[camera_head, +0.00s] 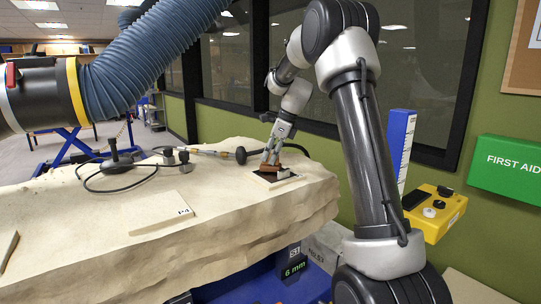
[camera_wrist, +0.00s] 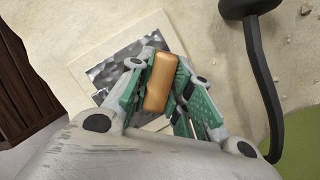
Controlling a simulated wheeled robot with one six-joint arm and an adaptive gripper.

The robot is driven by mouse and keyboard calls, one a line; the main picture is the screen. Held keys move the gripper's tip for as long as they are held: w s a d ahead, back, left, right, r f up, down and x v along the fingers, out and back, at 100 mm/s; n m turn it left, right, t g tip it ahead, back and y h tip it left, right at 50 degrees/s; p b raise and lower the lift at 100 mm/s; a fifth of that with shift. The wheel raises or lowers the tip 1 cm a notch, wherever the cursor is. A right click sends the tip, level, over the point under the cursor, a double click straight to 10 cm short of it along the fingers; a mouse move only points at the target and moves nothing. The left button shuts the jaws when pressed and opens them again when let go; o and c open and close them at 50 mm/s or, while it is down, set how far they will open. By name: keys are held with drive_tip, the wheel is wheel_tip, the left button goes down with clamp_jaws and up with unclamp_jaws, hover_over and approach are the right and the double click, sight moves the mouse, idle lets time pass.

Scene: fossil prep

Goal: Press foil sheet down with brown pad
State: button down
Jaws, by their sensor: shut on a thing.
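My gripper (camera_head: 272,160) is over the right end of the pale stone slab, pointing down. In the wrist view its green-lined fingers (camera_wrist: 160,88) are shut on the sides of the brown pad (camera_wrist: 160,82), a rounded wood-coloured block. The brown pad also shows in the head view (camera_head: 269,168). The crinkled grey foil sheet (camera_wrist: 112,70) lies on a cream board (camera_wrist: 92,48) beneath the pad and is partly hidden by the pad and fingers. I cannot tell whether the pad touches the foil.
A black round-ended tool with a cable (camera_wrist: 250,8) lies close by the board. A flat cream plate (camera_head: 163,213) marked with a label lies nearer on the slab (camera_head: 235,225). A large blue hose (camera_head: 150,50) hangs over the slab's left part.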

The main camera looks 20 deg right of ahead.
drive_tip(key=shift+f, duration=0.35)
idle(0.6)
drive_tip(key=shift+r, duration=0.1)
drive_tip(key=shift+r, duration=3.45)
drive_tip(key=shift+s, duration=0.1)
